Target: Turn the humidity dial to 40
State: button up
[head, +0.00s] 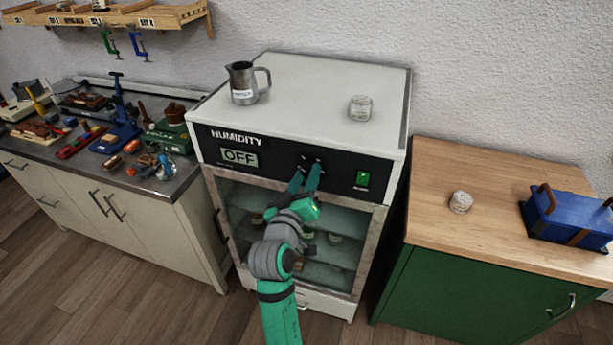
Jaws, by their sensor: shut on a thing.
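The humidity cabinet (280,105) stands in the middle, with a black front panel marked HUMIDITY. Its display (240,157) reads OFF. The dial (312,161) is a small dark knob on the panel, mostly hidden by my fingers, and its setting cannot be read. A green switch (362,179) sits to the right of it. My gripper (309,172) reaches up to the panel from below, its two green fingers shut on the dial.
A metal pitcher (243,84) and a glass jar (360,108) stand on the cabinet top. The glass door (345,215) lies below the panel, behind my arm. A tool-covered bench (110,178) is at left. A wooden-topped green cabinet (480,245) at right bears a jar (461,202) and blue toolbox (570,218).

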jog(key=n, duration=0.4)
jog(key=shift+a, duration=0.1)
jog(key=shift+n+g, duration=0.3)
jog(key=shift+n, duration=1.9)
jog(key=shift+f, duration=0.1)
jog(key=o, duration=1.1)
jog(key=shift+c, duration=0.2)
jog(key=v, duration=1)
jog(key=shift+s+a, duration=0.2)
jog(key=shift+s, duration=0.15)
